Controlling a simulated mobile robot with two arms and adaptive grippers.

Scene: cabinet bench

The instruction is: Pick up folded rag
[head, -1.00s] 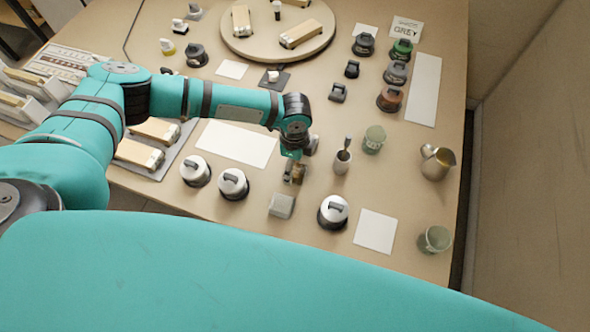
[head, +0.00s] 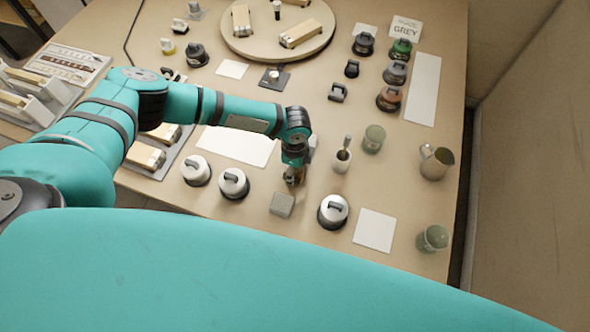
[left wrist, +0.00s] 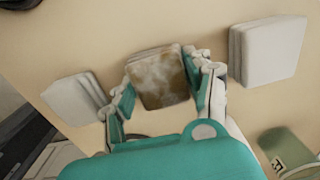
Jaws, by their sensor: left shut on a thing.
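A folded rag (left wrist: 158,78) with brown stains lies between the fingers of my left gripper (left wrist: 162,88) in the left wrist view. The fingers are shut on its two sides. In the head view my left gripper (head: 294,173) is low over the bench and hides most of this rag. A plain grey folded rag (head: 282,204) lies just in front of the gripper. In the left wrist view, pale folded rags lie apart on either side, one on the left (left wrist: 75,97) and one on the right (left wrist: 265,50). My right gripper does not show.
A round black-based white-topped pot (head: 333,211) stands right of the grey rag, with two more (head: 233,183) to the left. A small cup with a brush (head: 341,160) stands close right of the gripper. Green glasses (head: 373,139) and a metal jug (head: 436,163) are farther right.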

